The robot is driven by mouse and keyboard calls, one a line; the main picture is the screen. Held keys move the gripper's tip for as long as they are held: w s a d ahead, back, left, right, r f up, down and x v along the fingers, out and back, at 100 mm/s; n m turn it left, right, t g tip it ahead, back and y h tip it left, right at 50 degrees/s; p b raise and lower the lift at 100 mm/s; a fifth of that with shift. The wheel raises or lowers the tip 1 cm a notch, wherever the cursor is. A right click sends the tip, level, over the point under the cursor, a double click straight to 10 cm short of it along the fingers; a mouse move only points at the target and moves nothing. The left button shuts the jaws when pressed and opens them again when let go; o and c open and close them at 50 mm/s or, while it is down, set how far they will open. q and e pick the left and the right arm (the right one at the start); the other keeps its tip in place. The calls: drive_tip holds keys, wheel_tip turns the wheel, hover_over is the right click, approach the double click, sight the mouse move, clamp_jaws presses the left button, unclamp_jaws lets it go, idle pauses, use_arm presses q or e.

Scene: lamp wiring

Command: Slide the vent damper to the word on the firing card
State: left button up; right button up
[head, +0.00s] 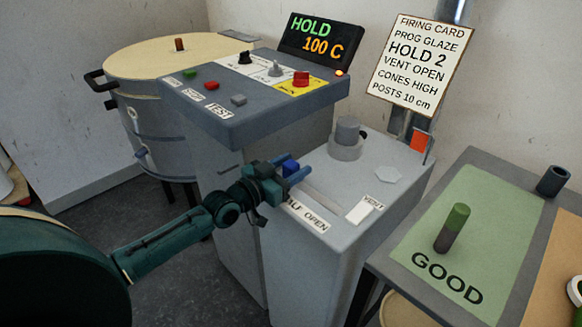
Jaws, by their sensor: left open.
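The firing card (415,62) hangs at the upper right and reads "VENT OPEN" among its lines. The vent damper's blue knob (290,168) stands at the left end of a slot (325,202) on the grey cabinet top. Position words (306,216) are printed along the front edge; "OPEN" is readable at the right, and the words further left are partly hidden by my gripper. My left gripper (289,172) is open at the knob, its fingers seeming to lie on either side of it; contact cannot be told. My right gripper is not in view.
A control panel (225,122) with buttons and knobs stands behind left, below a display (320,40) reading "HOLD 100 C". A grey cylinder (347,135) stands on the cabinet. A round kiln (150,100) is at left; a table with a green mat (480,215) is at right.

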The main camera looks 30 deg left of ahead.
use_arm(q)
drive_tip(key=shift+c, duration=0.2)
clamp_jaws()
idle(0.3)
